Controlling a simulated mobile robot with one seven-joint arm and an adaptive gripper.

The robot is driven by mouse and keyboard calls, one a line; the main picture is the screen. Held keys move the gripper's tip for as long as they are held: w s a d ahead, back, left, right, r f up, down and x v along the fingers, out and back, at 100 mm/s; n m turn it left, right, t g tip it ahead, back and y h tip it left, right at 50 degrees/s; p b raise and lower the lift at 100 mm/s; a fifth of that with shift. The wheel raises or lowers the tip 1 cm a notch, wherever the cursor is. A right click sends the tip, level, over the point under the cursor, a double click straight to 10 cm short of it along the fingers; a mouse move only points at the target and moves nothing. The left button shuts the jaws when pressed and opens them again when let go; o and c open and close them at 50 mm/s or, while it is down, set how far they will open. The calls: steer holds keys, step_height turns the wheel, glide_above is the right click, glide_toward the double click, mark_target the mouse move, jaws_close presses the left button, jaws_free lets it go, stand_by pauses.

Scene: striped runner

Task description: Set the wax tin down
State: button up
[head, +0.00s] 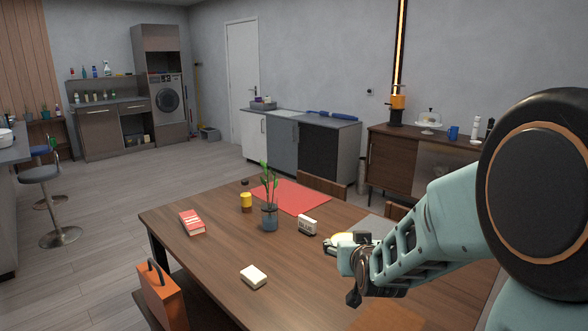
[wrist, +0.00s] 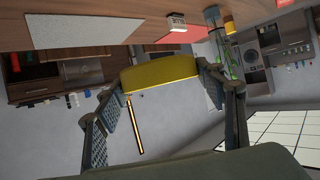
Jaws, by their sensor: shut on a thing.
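The wax tin (wrist: 160,74) is a yellow, rounded, flattish thing between my two fingers in the wrist view. In the head view only a small pale yellow part of it (head: 343,239) shows beside my gripper. My gripper (head: 350,247) is shut on the tin, with one finger at each end of it in the wrist view (wrist: 162,76). The tin is over the right part of the wooden table (head: 215,258), near a grey mat (head: 374,229). The wrist picture is upside down. The height of the tin above the table is hard to judge.
Near my gripper stands a white labelled box (head: 307,226). Further left are a plant in a glass jar (head: 269,214), a yellow jar (head: 246,202), a red mat (head: 295,197) and a red book (head: 192,223). A white block (head: 253,277) lies nearer. Bare wood lies between them.

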step_height(320, 180, up, 13)
steer(key=p, duration=1.2)
steer(key=s+f, duration=0.3)
steer(key=f, duration=0.3)
steer(key=s+f, duration=0.3)
steer(key=f, duration=0.4)
steer(key=shift+s, duration=0.3)
steer(key=shift+a, duration=0.1)
steer(key=shift+f, duration=0.1)
step_height(320, 180, down, 6)
steer(key=s, duration=0.2)
steer(key=shift+d+f, duration=0.2)
steer(key=shift+d, duration=0.05)
